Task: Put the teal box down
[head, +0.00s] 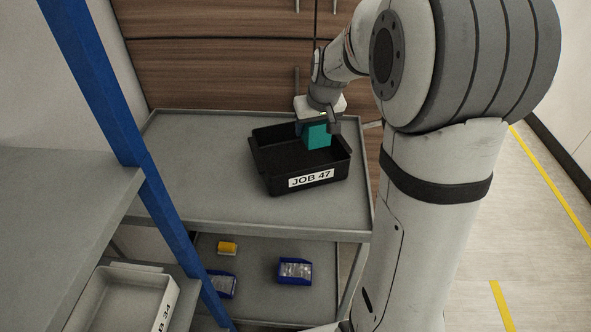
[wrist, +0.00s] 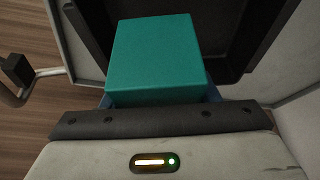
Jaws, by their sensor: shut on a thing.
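The teal box (head: 317,136) is held by my gripper (head: 318,122) in the head view, at the right rear part of the black bin labelled JOB 47 (head: 268,168). In the wrist view the teal box (wrist: 155,55) sits between the jaws, with the dark bin (wrist: 230,60) behind it. My gripper is shut on the teal box. The lower part of the box overlaps the bin's opening; I cannot tell whether it touches the bin floor. The fingertips are mostly hidden.
The bin stands on the grey cart top (head: 200,170), clear to its left. The lower shelf holds blue bins (head: 295,271) and a yellow item (head: 227,248). A blue post (head: 110,90) and a white bin (head: 120,300) are at left. Wooden drawers (head: 210,65) stand behind.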

